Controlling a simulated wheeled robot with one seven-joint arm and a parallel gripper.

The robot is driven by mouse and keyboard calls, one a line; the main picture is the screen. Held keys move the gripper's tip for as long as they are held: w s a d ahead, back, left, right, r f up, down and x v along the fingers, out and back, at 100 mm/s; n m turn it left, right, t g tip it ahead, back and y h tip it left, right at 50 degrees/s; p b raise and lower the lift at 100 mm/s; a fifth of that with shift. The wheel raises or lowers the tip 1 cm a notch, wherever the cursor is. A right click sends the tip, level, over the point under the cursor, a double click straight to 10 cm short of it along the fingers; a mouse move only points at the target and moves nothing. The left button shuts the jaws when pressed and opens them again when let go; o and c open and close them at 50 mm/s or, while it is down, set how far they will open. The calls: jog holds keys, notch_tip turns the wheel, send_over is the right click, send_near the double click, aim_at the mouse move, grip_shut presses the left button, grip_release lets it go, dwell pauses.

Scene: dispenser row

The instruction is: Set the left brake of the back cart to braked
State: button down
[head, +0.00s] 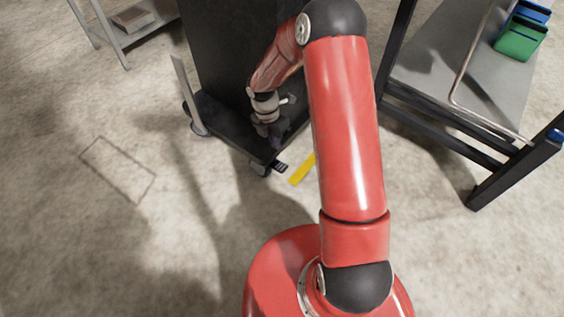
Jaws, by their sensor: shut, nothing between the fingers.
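A dark cart (232,131) with a tall black body on a low base stands at top centre. Casters show under its near corner (261,169) and its left corner (199,128). A small dark pedal with light stripes (281,167), seemingly a brake, sticks out beside the near caster. Whether it is up or down is too small to tell. My gripper (275,142) is shut and empty, pointing down over the cart base near that corner, apparently a little short of the pedal. Its fingertips are dark against the base and hard to make out.
A yellow strip (302,168) lies on the floor beside the pedal, partly behind my arm. A metal-framed bench (480,112) with green and blue bins (521,38) stands at right. A light shelf (140,25) stands at top left. The floor at left is clear.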

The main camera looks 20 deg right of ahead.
aim_at(282, 167)
jog(key=f, duration=0.3)
jog(key=s+f+b, duration=0.1)
jog(key=f, duration=0.2)
jog(key=d+f+b, duration=0.1)
jog(key=f, duration=0.2)
jog(key=shift+s+d+f, duration=0.1)
jog(key=shift+s+f, duration=0.2)
jog(key=shift+f, duration=0.1)
